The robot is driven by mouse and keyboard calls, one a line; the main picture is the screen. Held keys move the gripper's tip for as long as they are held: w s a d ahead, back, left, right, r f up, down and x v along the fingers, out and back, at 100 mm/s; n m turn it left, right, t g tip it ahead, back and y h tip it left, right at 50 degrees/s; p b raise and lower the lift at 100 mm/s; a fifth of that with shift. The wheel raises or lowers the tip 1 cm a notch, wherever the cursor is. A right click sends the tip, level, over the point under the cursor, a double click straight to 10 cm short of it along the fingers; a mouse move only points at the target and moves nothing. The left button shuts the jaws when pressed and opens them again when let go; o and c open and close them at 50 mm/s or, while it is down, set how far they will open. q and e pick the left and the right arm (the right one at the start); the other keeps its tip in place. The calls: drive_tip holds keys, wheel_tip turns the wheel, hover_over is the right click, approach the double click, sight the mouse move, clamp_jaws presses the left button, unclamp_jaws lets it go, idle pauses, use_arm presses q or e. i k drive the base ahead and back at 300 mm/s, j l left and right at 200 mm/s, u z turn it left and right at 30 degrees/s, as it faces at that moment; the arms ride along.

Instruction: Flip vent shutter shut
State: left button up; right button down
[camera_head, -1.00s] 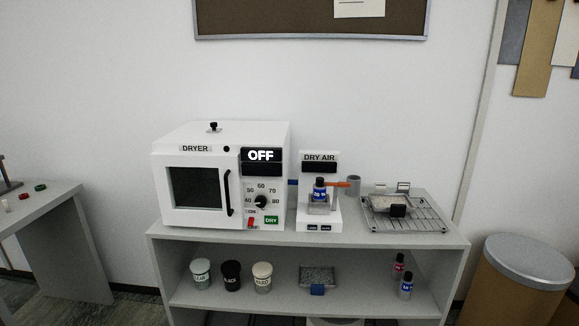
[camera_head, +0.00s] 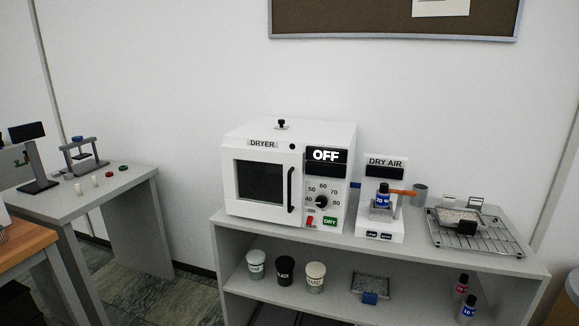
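The white dryer (camera_head: 290,180) stands on the grey shelf unit with its door shut and its display reading OFF. A small black knob-like part (camera_head: 282,124) sits on its top; I cannot tell whether this is the vent shutter or how it is set. A small round black spot (camera_head: 292,146) shows at the upper front, beside the DRYER label. The front panel has a dial (camera_head: 321,202), a red switch (camera_head: 310,222) and a green DRY button (camera_head: 330,221). Neither of my grippers is in view.
A DRY AIR stand (camera_head: 385,165) with a blue bottle is right of the dryer. A wire rack (camera_head: 480,240) holds a tray. Cups (camera_head: 285,270) stand on the lower shelf (camera_head: 335,308). A grey table (camera_head: 130,185) is at left, with open floor (camera_head: 115,270) between.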

sight(281, 122)
drive_tip(key=z, duration=2.25)
drive_tip(key=k+j, duration=0.1)
drive_tip(key=j, duration=0.25)
drive_tip(key=k+j, duration=0.1)
drive_tip(key=j, duration=0.25)
drive_tip(key=k+j, duration=0.1)
drive_tip(key=j, duration=0.25)
drive_tip(key=k+j, duration=0.1)
drive_tip(key=j, duration=0.25)
drive_tip(key=k+j, duration=0.15)
drive_tip(key=j, duration=0.2)
